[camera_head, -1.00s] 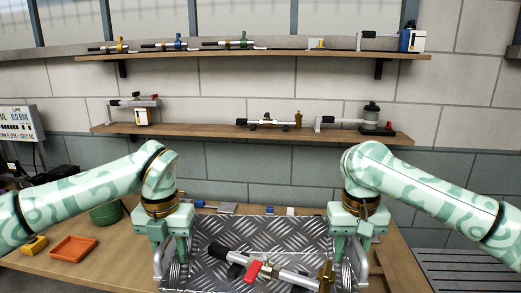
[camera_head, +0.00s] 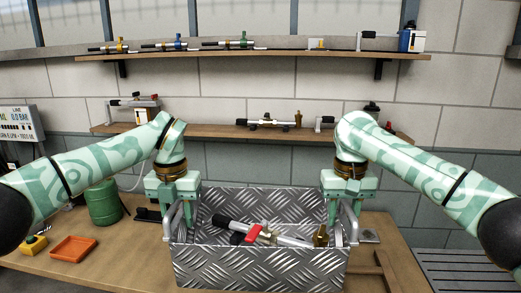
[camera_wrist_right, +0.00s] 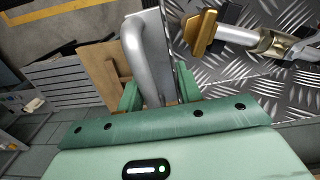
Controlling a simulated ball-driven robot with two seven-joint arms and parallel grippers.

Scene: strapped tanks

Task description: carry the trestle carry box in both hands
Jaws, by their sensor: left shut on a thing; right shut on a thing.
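The trestle carry box (camera_head: 262,269) is an open diamond-plate metal box with a grey tube handle at each end. It looks level, low in the middle of the head view. My left gripper (camera_head: 181,215) is shut on its left handle (camera_head: 168,224). My right gripper (camera_head: 341,212) is shut on its right handle (camera_head: 353,228). The right wrist view shows the handle tube (camera_wrist_right: 151,52) between the green fingers. A grey valve pipe with a red lever (camera_head: 253,233) and a brass end (camera_head: 321,236) lies inside. I cannot tell whether the box's underside touches the table.
The wooden table (camera_head: 120,270) holds an orange tray (camera_head: 73,249), a yellow-based item (camera_head: 34,245) and a green canister (camera_head: 103,203) on the left. Two shelves with fittings hang on the wall behind. A slatted grey surface (camera_head: 465,270) is at right.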

